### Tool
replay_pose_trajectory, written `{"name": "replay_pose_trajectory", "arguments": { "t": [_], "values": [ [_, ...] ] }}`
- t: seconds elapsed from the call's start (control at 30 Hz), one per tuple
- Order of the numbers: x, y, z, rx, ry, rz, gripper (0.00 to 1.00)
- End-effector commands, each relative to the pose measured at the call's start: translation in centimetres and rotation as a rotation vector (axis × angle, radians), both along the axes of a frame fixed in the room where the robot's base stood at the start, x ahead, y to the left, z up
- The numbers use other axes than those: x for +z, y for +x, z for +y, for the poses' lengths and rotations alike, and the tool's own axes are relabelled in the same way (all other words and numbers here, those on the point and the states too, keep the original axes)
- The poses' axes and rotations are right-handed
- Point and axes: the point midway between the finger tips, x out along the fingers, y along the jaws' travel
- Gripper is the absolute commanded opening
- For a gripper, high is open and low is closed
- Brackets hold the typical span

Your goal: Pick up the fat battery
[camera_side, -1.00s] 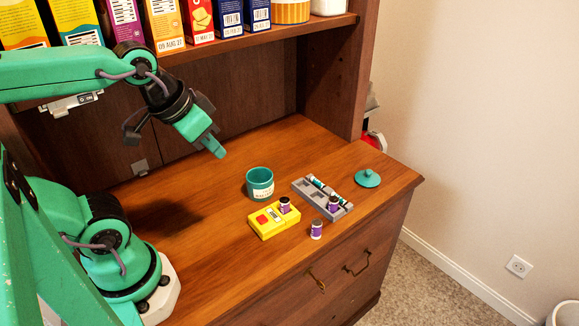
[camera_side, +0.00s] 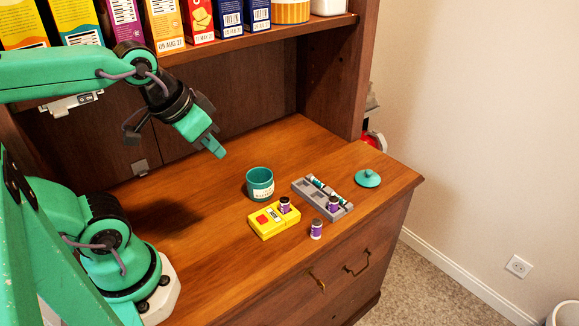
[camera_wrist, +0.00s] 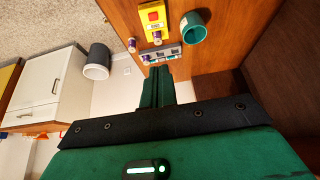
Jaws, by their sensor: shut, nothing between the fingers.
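Three fat purple batteries with pale tops show in the side view. One battery (camera_side: 316,229) stands upright on the bare counter near its front edge. One (camera_side: 285,205) stands on the yellow device (camera_side: 265,226), and one (camera_side: 333,204) stands at the grey tray (camera_side: 309,193). Thinner teal batteries (camera_side: 316,183) lie in the tray. My gripper (camera_side: 219,151) is shut and empty, well above the counter and left of these things. In the wrist view, my fingers (camera_wrist: 157,88) point toward the tray (camera_wrist: 163,55), with the loose battery (camera_wrist: 132,45) left of it.
A teal cup (camera_side: 260,184) stands behind the yellow device. A teal lid (camera_side: 368,178) lies right of the tray. The shelf (camera_side: 270,36) with several boxes hangs above the back. The counter (camera_side: 215,215) between my base and the yellow device is clear.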

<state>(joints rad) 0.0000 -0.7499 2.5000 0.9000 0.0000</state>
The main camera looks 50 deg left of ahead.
Motion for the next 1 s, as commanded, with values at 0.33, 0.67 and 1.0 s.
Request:
{"name": "replay_pose_trajectory", "arguments": {
  "t": [0.33,0.67,1.0],
  "values": [
    [0.0,0.0,0.0,0.0,0.0,0.0,0.35],
    [0.0,0.0,0.0,0.0,0.0,0.0,0.49],
    [-0.4,1.4,-0.1,-0.067,0.032,0.046,0.49]
  ]
}}
